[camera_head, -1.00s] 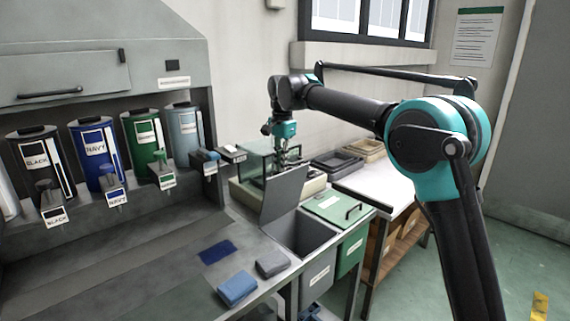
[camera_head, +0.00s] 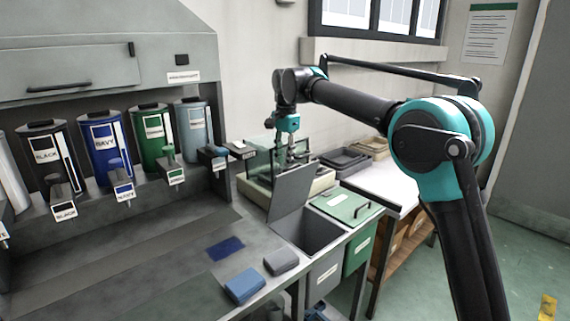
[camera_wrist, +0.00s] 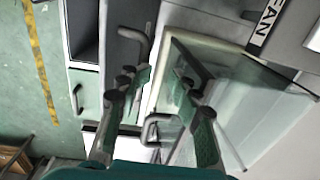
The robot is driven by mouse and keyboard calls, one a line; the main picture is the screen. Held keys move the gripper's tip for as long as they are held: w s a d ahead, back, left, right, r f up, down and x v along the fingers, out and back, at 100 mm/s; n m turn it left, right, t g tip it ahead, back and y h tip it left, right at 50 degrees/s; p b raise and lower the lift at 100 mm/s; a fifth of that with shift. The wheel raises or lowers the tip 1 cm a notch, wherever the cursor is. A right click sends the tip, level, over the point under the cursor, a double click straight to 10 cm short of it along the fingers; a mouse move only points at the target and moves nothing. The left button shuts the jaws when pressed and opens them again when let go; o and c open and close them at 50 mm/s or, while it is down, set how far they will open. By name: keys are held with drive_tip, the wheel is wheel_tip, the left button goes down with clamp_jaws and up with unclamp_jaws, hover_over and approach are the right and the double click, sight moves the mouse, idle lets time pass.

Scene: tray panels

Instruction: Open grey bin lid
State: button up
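The grey bin (camera_head: 325,270) is set in the right end of the bench. Its grey lid (camera_head: 290,194) stands raised, nearly upright, and the dark bin opening (camera_head: 308,232) is uncovered. My gripper (camera_head: 293,160) is behind the raised lid, which hides part of the fingertips. In the wrist view my gripper (camera_wrist: 158,88) is open, its two fingers apart with nothing clamped between them. The lid (camera_wrist: 122,42) and its bent handle (camera_wrist: 141,42) show just beyond the left finger, apart from the fingers as far as I can tell.
A glass-covered case (camera_wrist: 235,90) is close beside the right finger; a looped handle (camera_wrist: 160,130) shows between the fingers. A green bin lid (camera_head: 340,205) is closed to the right. Blue (camera_head: 244,286) and grey (camera_head: 281,262) blocks lie on the bench. Dispensers line the left.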

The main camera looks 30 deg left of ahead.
drive_tip(key=r, duration=0.3)
drive_tip(key=d+r, duration=0.1)
drive_tip(key=r, duration=0.1)
drive_tip(key=shift+w+r, duration=0.1)
drive_tip(key=shift+r, duration=0.2)
drive_tip(key=w+d+f, duration=0.2)
drive_tip(key=w+d, duration=0.1)
drive_tip(key=d, duration=0.4)
drive_tip(key=w+d+f, duration=0.2)
drive_tip(key=w+d, duration=0.1)
drive_tip(key=d, duration=0.5)
drive_tip(key=s+d+f+n+t, duration=0.1)
drive_tip(key=d+f, duration=0.4)
drive_tip(key=d, duration=0.5)
drive_tip(key=s+d+f+n+t, duration=0.1)
drive_tip(key=d+f, duration=0.3)
drive_tip(key=d, duration=0.6)
drive_tip(key=s+d+f+n+t, duration=0.2)
drive_tip(key=s+d+f, duration=1.6)
drive_tip(key=s+d, duration=0.4)
drive_tip(key=shift+s+d+f+h, duration=0.35)
drive_tip(key=shift+d+f+h, duration=0.05)
drive_tip(key=shift+d, duration=0.1)
